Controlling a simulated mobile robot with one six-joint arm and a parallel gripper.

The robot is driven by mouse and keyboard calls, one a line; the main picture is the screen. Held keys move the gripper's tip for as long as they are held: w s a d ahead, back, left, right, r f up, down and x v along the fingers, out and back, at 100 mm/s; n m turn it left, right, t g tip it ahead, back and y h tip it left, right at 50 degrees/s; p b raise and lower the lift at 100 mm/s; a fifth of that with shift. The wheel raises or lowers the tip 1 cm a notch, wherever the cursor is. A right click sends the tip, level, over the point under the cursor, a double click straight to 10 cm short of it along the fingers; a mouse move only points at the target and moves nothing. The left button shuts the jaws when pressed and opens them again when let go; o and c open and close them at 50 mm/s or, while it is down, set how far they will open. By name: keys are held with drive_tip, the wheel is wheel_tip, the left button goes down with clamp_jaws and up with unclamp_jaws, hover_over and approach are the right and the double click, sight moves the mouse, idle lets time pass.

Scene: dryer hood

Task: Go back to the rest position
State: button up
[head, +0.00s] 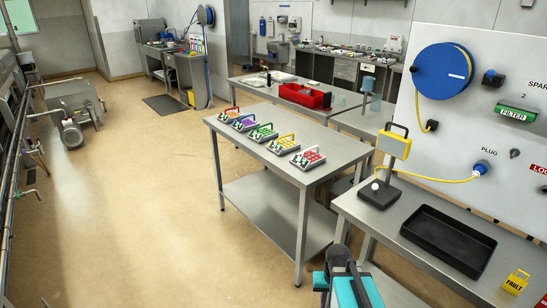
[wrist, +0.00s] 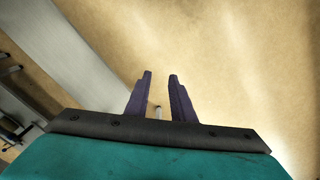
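My gripper (wrist: 160,75) shows in the wrist view with its two dark purple fingers apart and nothing held between them. Tan floor (wrist: 240,60) lies beyond the fingertips, and a grey metal surface runs along the left of that view. In the head view, teal and black parts of my arm (head: 345,288) show at the bottom edge, close to the front of the workbench. My fingertips cannot be made out there.
A steel table (head: 290,175) with several coloured-handled trays stands ahead of my arm. A workbench (head: 375,222) at right holds a black tray (head: 448,241), a yellow-headed stand (head: 393,144) and a yellow FAULT tag (head: 516,282).

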drive_tip(key=s+a+f+n+g+b, duration=0.1)
drive_tip(key=s+f+g+b, duration=0.5)
drive_tip(key=s+f, duration=2.1)
drive_tip(key=a+f+b, duration=0.1)
drive_tip(key=f+b, duration=0.1)
drive_tip(key=b, duration=0.2)
